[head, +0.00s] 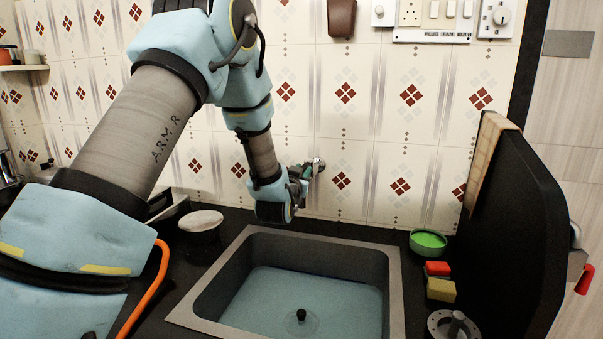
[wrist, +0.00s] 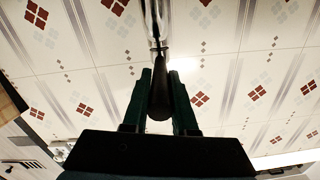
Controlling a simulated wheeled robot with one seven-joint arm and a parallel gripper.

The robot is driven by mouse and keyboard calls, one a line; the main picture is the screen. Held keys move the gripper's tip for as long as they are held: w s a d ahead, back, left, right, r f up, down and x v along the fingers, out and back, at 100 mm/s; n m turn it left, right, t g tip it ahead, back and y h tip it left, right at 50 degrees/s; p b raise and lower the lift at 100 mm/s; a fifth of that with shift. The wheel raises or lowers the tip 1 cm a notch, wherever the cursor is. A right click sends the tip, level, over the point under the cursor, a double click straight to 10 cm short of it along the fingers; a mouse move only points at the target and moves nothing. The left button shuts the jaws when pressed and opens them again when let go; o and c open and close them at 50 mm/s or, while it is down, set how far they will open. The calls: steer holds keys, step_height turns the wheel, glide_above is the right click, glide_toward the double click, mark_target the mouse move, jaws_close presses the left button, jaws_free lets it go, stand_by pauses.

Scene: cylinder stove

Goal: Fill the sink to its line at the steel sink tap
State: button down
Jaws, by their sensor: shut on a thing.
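The steel sink (head: 395,290) is set in the black counter, with bluish water (head: 260,295) over its floor. A dark plug (head: 301,315) stands in the middle of the basin. I cannot make out a fill line. The tap (head: 318,165) comes out of the tiled wall behind the sink, mostly hidden by my gripper (head: 303,175). In the wrist view the green fingers of my gripper (wrist: 160,82) are shut on a dark, rounded tap handle (wrist: 160,105). No water stream is visible from here.
A bowl of green stuff (head: 428,241), a red block (head: 438,268) and a yellow sponge (head: 441,290) lie right of the sink. A black panel (head: 515,235) stands beyond them. A pale round lid (head: 201,221) is left of the sink.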

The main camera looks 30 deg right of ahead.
steer(key=s+d+n+t+y+b, duration=0.1)
steer(key=d+n+t+y, duration=0.1)
steer(key=n+y, duration=0.3)
steer(key=s+d+n+t+y+b, duration=0.1)
steer(key=d+n+y, duration=0.4)
steer(key=y, duration=0.5)
steer(key=shift+d+n+t+y, duration=0.3)
steer(key=shift+n+t+y, duration=0.1)
steer(key=shift+t, duration=0.2)
steer(key=shift+r, duration=0.1)
steer(key=c, duration=0.7)
jaws_free()
steer(key=b+v, duration=0.3)
steer(key=v, duration=0.7)
steer(key=shift+s, duration=0.35)
steer(key=shift+d, duration=0.15)
